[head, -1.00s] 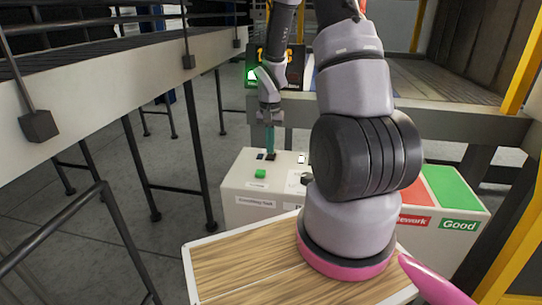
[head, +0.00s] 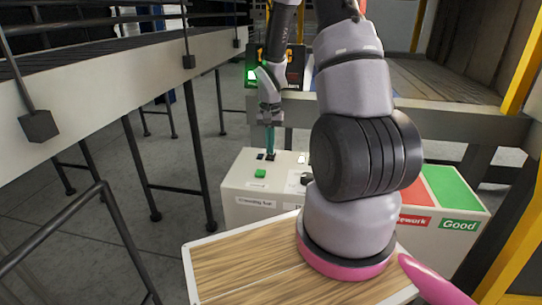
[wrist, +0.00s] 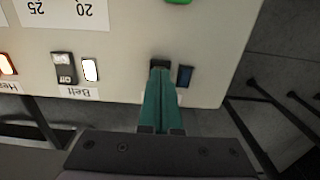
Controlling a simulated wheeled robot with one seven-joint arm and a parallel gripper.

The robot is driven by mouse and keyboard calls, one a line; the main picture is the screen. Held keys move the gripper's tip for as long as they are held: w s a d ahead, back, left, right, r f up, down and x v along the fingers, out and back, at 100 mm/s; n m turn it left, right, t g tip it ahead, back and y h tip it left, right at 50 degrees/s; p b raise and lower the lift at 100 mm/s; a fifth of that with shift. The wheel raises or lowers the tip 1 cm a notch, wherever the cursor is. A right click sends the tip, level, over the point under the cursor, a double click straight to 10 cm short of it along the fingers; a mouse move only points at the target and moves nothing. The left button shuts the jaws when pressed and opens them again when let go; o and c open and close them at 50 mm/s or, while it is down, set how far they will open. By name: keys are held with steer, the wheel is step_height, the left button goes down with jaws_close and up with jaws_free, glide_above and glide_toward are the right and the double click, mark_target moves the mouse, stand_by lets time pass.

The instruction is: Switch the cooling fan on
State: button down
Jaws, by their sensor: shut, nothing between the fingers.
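My gripper (head: 270,157) is shut, with its teal fingers pointing down at the far left part of the white control box (head: 236,192). In the wrist view the closed fingertips (wrist: 160,72) are at a black switch (wrist: 159,63) and cover part of it. I cannot tell whether they touch it. A dark blue, unlit lamp (wrist: 184,76) sits beside this switch. The switch's label is mostly hidden behind the fingers, so I cannot read it. The switch's position is also hidden.
The wrist view shows a belt switch (wrist: 64,68) marked Off beside a lit white lamp (wrist: 91,70), and an orange lamp (wrist: 7,64). A green button (head: 260,173) is on the box. A wooden board (head: 245,262) lies in front. A conveyor (head: 120,85) runs along the left.

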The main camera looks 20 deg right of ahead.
steer(key=shift+f, duration=0.85)
stand_by(0.3)
steer(key=shift+r, duration=3.55)
step_height(320, 180, up, 18)
steer(key=f+n+t, duration=0.1)
steer(key=t, duration=0.2)
glide_above(270, 157)
steer(key=s+a, duration=0.3)
steer(key=s, duration=0.2)
steer(key=s+a+r+t+y, duration=0.1)
steer(key=s+a+r+t, duration=0.1)
steer(key=s+r, duration=0.4)
steer(key=s+a+r+n+t+y, duration=0.1)
steer(key=s+a+r+t, duration=0.1)
steer(key=s+r, duration=0.4)
steer(key=shift+s+a+r+n, duration=0.25)
steer(key=shift+s+r+n, duration=0.05)
steer(key=shift+s, duration=0.6)
